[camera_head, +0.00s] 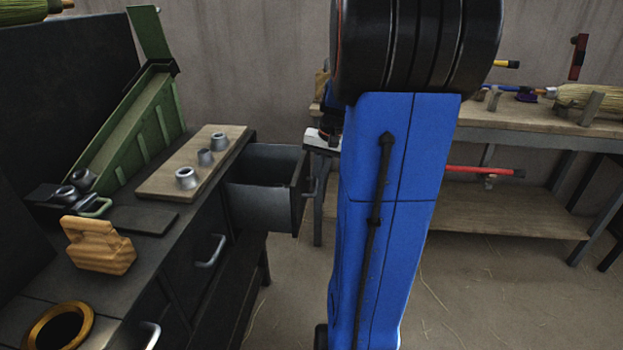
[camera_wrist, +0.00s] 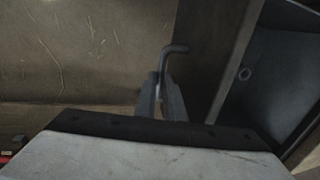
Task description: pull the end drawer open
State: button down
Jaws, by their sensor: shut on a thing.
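The end drawer (camera_head: 262,205) is a dark grey metal box standing well out from the far end of the black bench. Its interior shows from above. Its bar handle (camera_head: 312,184) is on the front face. My gripper (camera_wrist: 163,100) is shut on the handle, whose bent end (camera_wrist: 175,49) sticks out beyond the fingers in the wrist view. In the head view my blue arm hides most of my gripper.
The black bench (camera_head: 145,222) holds a green chute (camera_head: 135,125), a wooden board (camera_head: 165,170) with several metal collars, a wooden block (camera_head: 98,246) and a brass ring (camera_head: 58,328). A wooden-topped table (camera_head: 540,118) stands behind my arm. The floor (camera_head: 480,270) at right is clear.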

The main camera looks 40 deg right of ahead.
jog(key=c, duration=1.8)
grip_release()
jog(key=shift+c, duration=0.2)
jog(key=shift+r, duration=0.1)
notch_tip(320, 180, up, 17)
jog(key=s+d, duration=0.2)
jog(key=shift+s, duration=0.35)
